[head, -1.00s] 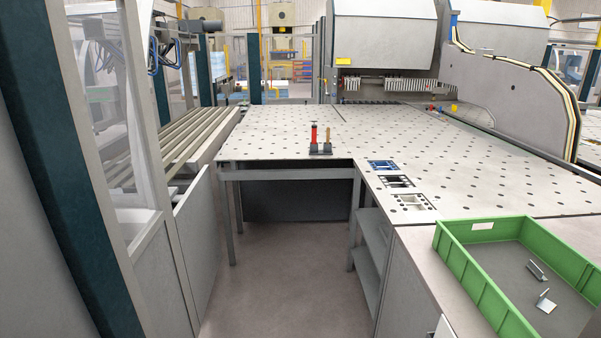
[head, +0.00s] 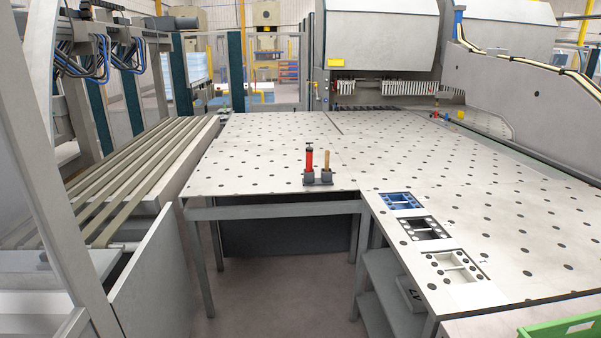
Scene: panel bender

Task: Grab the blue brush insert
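The blue brush insert (head: 401,201) lies in the perforated white table (head: 240,172), near its front edge at right of centre in the head view. It is a small blue rectangular piece with a pale middle. A black insert (head: 423,228) and a white insert (head: 455,267) lie in a row in front of it, toward me. Neither of my grippers shows in the head view.
A dark holder (head: 318,178) with a red tool and a wooden-handled tool stands on the table's front edge. A green crate (head: 566,332) shows at bottom right. Slatted rails (head: 150,172) run along the left. Floor is free ahead, below the table.

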